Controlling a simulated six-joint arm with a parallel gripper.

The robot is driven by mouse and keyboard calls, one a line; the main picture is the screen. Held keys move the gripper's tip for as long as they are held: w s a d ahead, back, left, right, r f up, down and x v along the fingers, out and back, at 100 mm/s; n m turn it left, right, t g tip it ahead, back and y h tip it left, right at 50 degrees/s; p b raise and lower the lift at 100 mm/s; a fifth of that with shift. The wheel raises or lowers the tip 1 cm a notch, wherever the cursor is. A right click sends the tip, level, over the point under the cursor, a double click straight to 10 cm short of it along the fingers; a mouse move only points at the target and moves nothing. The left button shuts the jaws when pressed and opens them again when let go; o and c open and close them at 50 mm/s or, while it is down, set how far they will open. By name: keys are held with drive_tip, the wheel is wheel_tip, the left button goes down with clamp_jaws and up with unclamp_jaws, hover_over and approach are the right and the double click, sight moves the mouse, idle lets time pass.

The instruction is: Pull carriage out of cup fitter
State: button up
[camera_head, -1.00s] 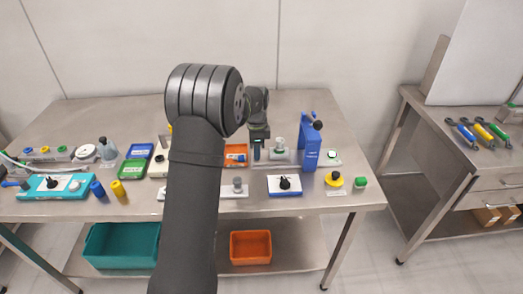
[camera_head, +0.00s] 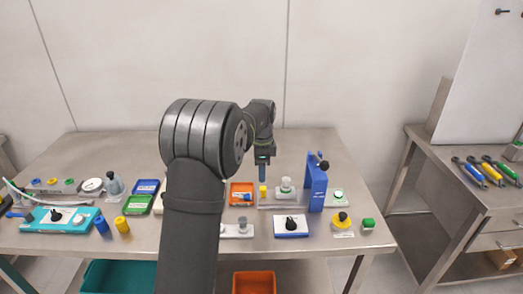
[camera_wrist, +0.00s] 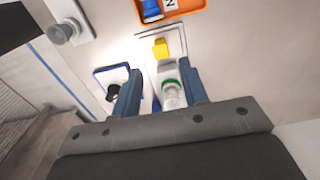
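The cup fitter's blue stand (camera_head: 316,188) rises upright at the right of the table's middle, with a dark knob on top. To its left a pale carriage (camera_head: 286,188) with a white and green fitting sits on a grey rail. A yellow piece (camera_head: 263,191) shows at the left end of the rail, and also in the wrist view (camera_wrist: 160,47). My gripper (camera_head: 262,172) points down above this yellow end. In the wrist view its two blue fingers (camera_wrist: 160,88) are apart, with the white and green fitting (camera_wrist: 172,93) seen between them. I see nothing held.
An orange tray (camera_head: 237,188) lies just left of the rail. A white and blue block with a black knob (camera_head: 291,224) stands in front. A yellow knob (camera_head: 341,219) and a green button (camera_head: 368,224) are at front right. My arm hides part of the table.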

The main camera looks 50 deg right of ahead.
sight(263, 189)
wheel_tip(263, 189, up, 9)
drive_tip(key=shift+f, duration=0.15)
idle(0.6)
wheel_tip(263, 189, down, 18)
drive_tip(key=shift+s+d+r, duration=0.1)
drive_tip(key=shift+r, duration=0.15)
idle(0.3)
